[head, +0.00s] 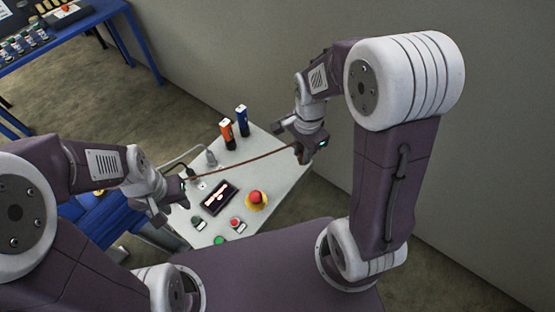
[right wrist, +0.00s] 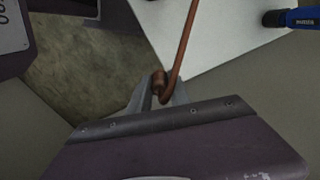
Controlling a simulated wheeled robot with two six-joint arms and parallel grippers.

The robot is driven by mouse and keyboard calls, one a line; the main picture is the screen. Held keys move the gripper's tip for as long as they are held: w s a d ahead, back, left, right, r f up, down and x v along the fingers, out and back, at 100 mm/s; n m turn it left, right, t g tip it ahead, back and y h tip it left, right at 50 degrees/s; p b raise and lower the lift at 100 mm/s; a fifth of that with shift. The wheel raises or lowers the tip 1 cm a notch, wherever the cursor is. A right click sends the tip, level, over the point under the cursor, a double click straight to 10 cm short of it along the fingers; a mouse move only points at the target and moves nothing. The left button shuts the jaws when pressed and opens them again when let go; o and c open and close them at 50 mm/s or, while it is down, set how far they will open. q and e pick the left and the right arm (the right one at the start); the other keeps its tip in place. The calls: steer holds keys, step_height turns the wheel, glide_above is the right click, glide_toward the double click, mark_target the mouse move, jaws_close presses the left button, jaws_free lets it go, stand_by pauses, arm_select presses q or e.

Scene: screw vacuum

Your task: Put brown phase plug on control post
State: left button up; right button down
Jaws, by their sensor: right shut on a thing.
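My right gripper (head: 301,155) is above the right edge of the control post's white top (head: 275,165). In the right wrist view its fingers (right wrist: 160,97) are shut on the brown phase plug (right wrist: 158,82). The brown cable (head: 240,162) runs from there across the top towards my left gripper (head: 166,208). The cable also shows in the right wrist view (right wrist: 182,45), curving at the plug. My left gripper is at the post's left edge; its fingertips are too small to tell whether they are open or shut. The cable's far end near it is unclear.
On the post stand an orange object (head: 227,134) and a blue object (head: 242,121), a dark screen (head: 219,198), a red button on yellow (head: 256,199), smaller buttons (head: 236,222) and a grey fitting (head: 211,158). A blue-framed bench (head: 92,12) stands far left. A wall is behind.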

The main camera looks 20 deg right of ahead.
steer(key=w+a+f, duration=0.1)
steer(key=w+a, duration=0.1)
steer(key=w+a+f+p, duration=0.1)
steer(key=w+a+f, duration=0.3)
steer(key=w, duration=0.1)
steer(key=shift+a+f, duration=0.15)
steer(key=shift+f, duration=0.1)
steer(key=shift+s+f, duration=0.15)
steer(key=shift+f, duration=0.2)
step_height(320, 180, down, 3)
steer(key=shift+r+p, duration=0.1)
steer(key=shift+p, duration=0.4)
steer(key=shift+f, duration=0.3)
steer(key=shift+f, duration=0.15)
steer(key=c, duration=1.2)
jaws_free()
